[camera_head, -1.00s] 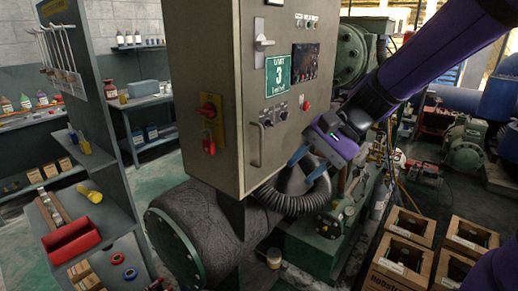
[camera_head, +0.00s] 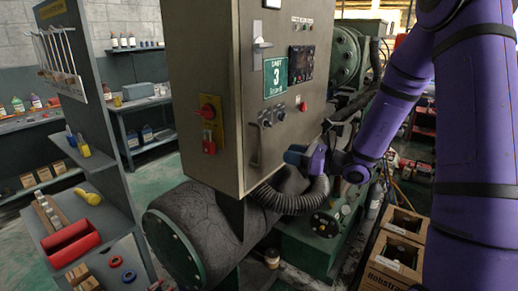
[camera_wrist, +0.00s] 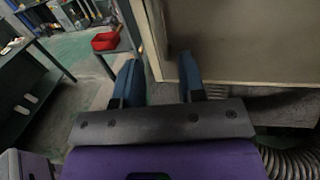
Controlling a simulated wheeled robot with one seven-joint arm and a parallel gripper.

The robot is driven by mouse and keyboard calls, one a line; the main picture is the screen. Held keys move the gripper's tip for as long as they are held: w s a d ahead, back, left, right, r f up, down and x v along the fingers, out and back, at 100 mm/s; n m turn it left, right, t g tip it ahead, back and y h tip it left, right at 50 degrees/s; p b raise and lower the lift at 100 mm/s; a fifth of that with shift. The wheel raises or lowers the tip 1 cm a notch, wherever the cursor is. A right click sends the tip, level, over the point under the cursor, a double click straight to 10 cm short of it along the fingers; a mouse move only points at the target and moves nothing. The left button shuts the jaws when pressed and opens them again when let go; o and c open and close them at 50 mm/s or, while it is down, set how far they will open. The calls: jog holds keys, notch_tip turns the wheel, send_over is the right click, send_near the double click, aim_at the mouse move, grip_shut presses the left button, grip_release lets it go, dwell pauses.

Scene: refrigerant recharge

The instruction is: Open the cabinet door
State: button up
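The grey cabinet (camera_head: 205,75) stands at the centre, and its door (camera_head: 285,100) looks shut. A vertical bar handle (camera_head: 254,145) is low on the door's left side. A silver lever (camera_head: 262,44) is higher up on the same side. My gripper (camera_head: 291,155) is in front of the door's lower part, just right of the bar handle and apart from it in the picture. In the wrist view my gripper (camera_wrist: 158,68) has its two blue fingers spread, with nothing clearly held between them. The cabinet's pale face (camera_wrist: 250,40) fills the upper right there. I cannot make out the handle there.
A ribbed hose (camera_head: 295,200) and a dark cylindrical tank (camera_head: 205,225) lie below the cabinet. A shelf with a red bin (camera_head: 70,243) stands at the left. Wooden crates (camera_head: 395,255) are at the lower right. Green floor is open between shelf and cabinet.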

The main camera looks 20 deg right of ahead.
send_over(260, 164)
jog(key=shift+w+d, duration=0.1)
jog(key=shift+w, duration=0.25)
grip_shut()
